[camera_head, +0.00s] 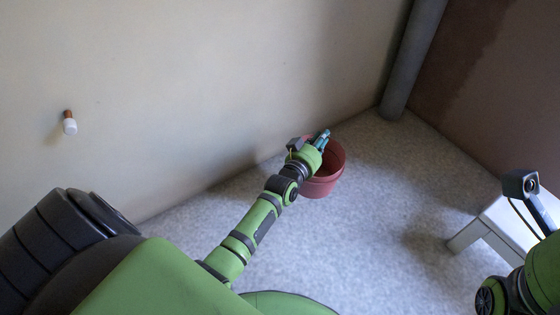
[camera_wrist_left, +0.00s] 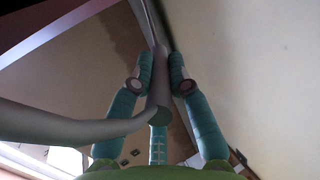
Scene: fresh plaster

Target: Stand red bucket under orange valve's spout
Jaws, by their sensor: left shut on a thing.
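The red bucket (camera_head: 322,187) is upright near the foot of the left wall, right under my left gripper (camera_head: 323,139). In the left wrist view the teal fingers (camera_wrist_left: 158,78) are closed around a grey curved bar (camera_wrist_left: 60,125), which looks like the bucket's handle. I cannot tell whether the bucket touches the floor. A small wall fitting with an orange-brown top and a white end (camera_head: 69,124) sticks out at the far left; it may be the orange valve. Its spout is too small to make out.
A grey pipe (camera_head: 410,60) runs up the far corner. The grey floor (camera_head: 370,240) between bucket and stool is clear.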

